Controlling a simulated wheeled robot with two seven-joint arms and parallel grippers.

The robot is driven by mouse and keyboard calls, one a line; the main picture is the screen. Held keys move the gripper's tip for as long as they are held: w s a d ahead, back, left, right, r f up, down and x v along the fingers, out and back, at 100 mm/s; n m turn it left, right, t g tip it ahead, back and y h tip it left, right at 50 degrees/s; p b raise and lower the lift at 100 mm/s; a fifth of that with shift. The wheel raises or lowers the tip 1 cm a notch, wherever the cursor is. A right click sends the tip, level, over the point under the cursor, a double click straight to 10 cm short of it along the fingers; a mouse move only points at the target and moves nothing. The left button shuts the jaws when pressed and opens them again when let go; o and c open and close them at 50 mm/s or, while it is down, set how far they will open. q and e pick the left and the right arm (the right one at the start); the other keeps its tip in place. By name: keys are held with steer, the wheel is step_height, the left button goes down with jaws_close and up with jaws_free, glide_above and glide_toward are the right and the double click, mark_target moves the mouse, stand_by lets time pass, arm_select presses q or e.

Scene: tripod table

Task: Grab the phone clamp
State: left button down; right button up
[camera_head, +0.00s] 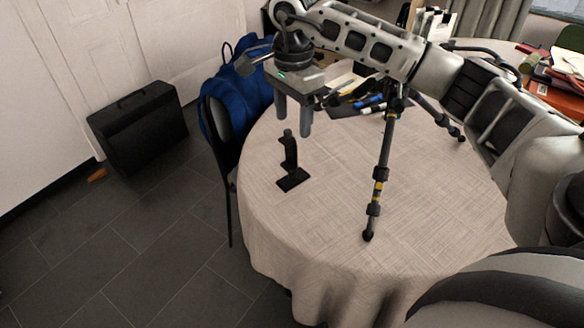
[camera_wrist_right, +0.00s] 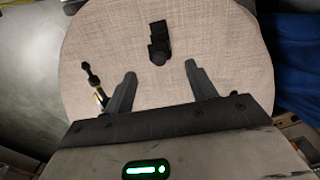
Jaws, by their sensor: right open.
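The black phone clamp (camera_head: 290,165) stands upright on the round table (camera_head: 330,215), near its left edge in the head view. In the right wrist view the phone clamp (camera_wrist_right: 159,42) shows from above, ahead of the fingertips and between their lines. My right gripper (camera_head: 293,130) is open and empty, above and slightly behind the clamp's top in the head view. Its two fingers also show spread apart in the right wrist view (camera_wrist_right: 160,70). My left gripper is not in view.
A black tripod (camera_head: 382,165) stands on the table right of the clamp, one leg close to it. Pens and dark items (camera_head: 368,102) lie at the back. A chair with a blue backpack (camera_head: 238,90) is beyond the left edge. The table's front is clear.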

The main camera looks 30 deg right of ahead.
mark_target(292, 136)
steer(key=shift+w+a+f, duration=0.1)
steer(key=shift+f, duration=3.5)
jaws_close()
